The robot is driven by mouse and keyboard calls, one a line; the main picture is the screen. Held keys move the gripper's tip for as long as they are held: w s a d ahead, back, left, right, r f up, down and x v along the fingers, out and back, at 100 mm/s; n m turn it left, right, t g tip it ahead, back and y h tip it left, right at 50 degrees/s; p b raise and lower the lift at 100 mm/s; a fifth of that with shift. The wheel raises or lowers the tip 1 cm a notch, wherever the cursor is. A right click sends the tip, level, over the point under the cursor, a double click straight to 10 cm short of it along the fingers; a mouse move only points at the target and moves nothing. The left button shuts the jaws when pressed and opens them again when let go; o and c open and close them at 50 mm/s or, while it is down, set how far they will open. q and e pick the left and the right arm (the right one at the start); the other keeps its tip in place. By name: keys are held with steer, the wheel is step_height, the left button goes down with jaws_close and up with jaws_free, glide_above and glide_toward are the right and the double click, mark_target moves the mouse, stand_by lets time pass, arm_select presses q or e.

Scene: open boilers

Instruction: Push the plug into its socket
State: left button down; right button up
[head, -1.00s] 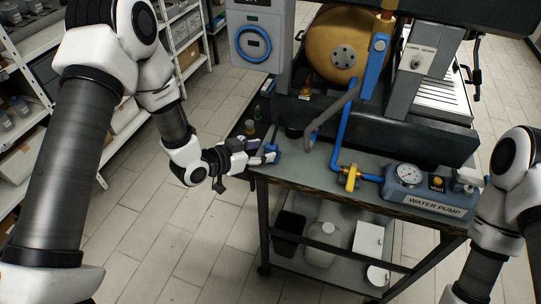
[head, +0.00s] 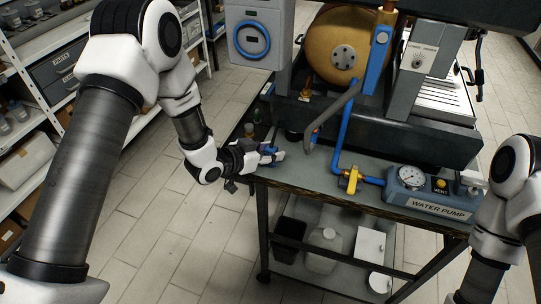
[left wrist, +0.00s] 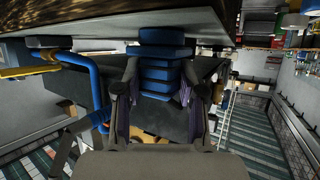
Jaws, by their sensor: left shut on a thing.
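A small blue ribbed piece, which looks like the plug (head: 267,149), is at the left front corner of the machine's table. My left gripper (head: 272,154) is at this piece, low over the table corner. In the left wrist view the blue stepped piece (left wrist: 161,66) sits between the two fingers of my left gripper (left wrist: 160,88), which are shut on it. A grey box (head: 259,30) with a round blue ring stands above and behind; I cannot tell whether it is the socket. My right gripper is out of view; only my right arm shows.
The table (head: 330,192) carries a blue water pump (head: 432,203), a yellow valve (head: 350,180), a blue pipe (head: 341,140) and a grey hose (head: 327,118). A brass boiler (head: 338,42) stands behind. Small bottles (head: 249,130) are left of the machine. The floor at front left is clear.

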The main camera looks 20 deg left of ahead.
mark_target(270, 148)
arm_select(q)
steer(key=shift+r, duration=0.1)
steer(key=shift+r+p, duration=1.8)
steer(key=shift+r, duration=0.65)
steer(key=s+a, duration=0.4)
steer(key=s, duration=0.2)
steer(key=shift+p, duration=0.4)
